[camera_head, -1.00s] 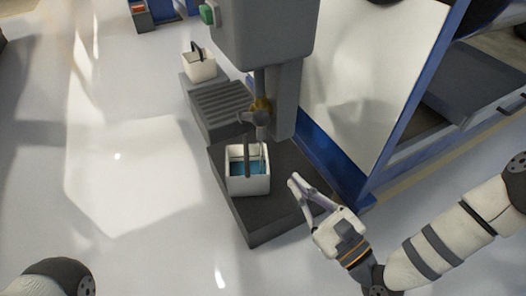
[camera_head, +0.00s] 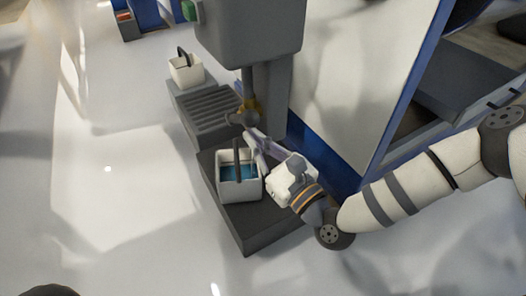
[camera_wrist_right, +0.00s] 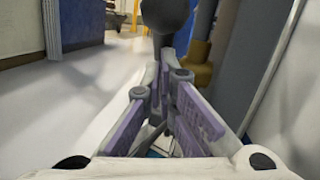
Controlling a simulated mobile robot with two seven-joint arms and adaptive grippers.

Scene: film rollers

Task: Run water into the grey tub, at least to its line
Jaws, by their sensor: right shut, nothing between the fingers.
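A pale tub (camera_head: 240,191) with a dark upright handle stands on the dark block (camera_head: 252,228) below the tap (camera_head: 248,107). Blue water shows inside it; I cannot make out a line or a running stream. The tap has a brass body and a round grey knob, which also shows in the right wrist view (camera_wrist_right: 168,14). My right gripper (camera_head: 251,136) is shut and empty, its fingers pointing at the tap just below the knob. I cannot tell whether they touch it. The fingers also show in the right wrist view (camera_wrist_right: 163,75). My left gripper is out of view.
A second pale tub (camera_head: 187,74) with a dark handle stands farther back, behind a ribbed dark grate (camera_head: 210,112). A grey housing (camera_head: 250,35) with a green button (camera_head: 189,10) hangs above the tap. A blue-framed panel (camera_head: 340,90) stands at right. The floor at left is clear.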

